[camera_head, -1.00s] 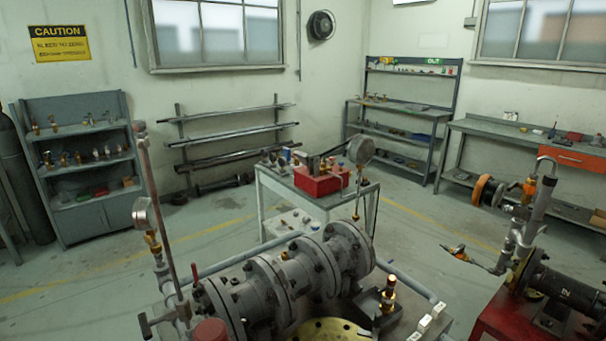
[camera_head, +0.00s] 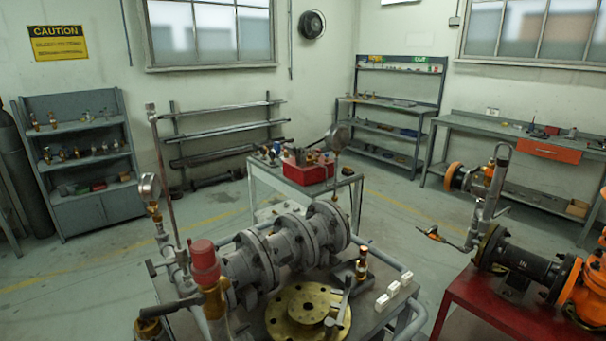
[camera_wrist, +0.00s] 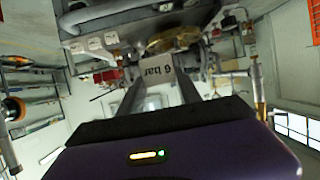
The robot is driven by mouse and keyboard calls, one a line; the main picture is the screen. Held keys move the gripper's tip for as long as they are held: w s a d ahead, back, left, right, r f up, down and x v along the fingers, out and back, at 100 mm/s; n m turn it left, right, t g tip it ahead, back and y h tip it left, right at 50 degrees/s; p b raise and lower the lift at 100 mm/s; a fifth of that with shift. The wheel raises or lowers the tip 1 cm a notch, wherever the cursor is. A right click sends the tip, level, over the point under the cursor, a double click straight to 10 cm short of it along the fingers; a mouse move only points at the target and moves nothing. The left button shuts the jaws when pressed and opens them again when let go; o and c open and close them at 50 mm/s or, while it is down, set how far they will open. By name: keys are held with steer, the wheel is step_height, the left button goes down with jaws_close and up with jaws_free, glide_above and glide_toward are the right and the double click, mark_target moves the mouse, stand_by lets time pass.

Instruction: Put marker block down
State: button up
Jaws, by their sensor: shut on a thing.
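In the wrist view my gripper (camera_wrist: 159,82) is shut on a white marker block (camera_wrist: 157,71) lettered "6 bar". The lettering shows upside down, and the block sits between the two fingertips. Beyond it is the bench with the valve assembly; I cannot tell the gap between block and bench. My gripper and the held block are not in the head view.
The grey flanged pipe (camera_head: 285,248) fills the bench middle. A brass flange (camera_head: 290,316) and a brass fitting (camera_head: 361,264) are near the blocks. A red-capped valve (camera_head: 205,262) rises at front left. A red stand (camera_head: 490,310) is right, across a gap.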

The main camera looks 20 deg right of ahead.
steer(key=s+a+f+m+t+h, duration=0.1)
steer(key=s+a+f, duration=0.3)
steer(key=f, duration=0.6)
steer(key=s+a+f+m+h, duration=0.1)
steer(key=s+a+f, duration=0.35)
steer(key=f, duration=0.45)
steer(key=w+a+r+m+h, duration=0.2)
steer(key=w+a+h, duration=0.1)
steer(key=w+a, duration=0.8)
steer(key=a, duration=0.3)
steer(key=shift+w+a+m+b, duration=0.15)
steer(key=shift+w+m+b, duration=0.15)
steer(key=shift+w+m, duration=0.1)
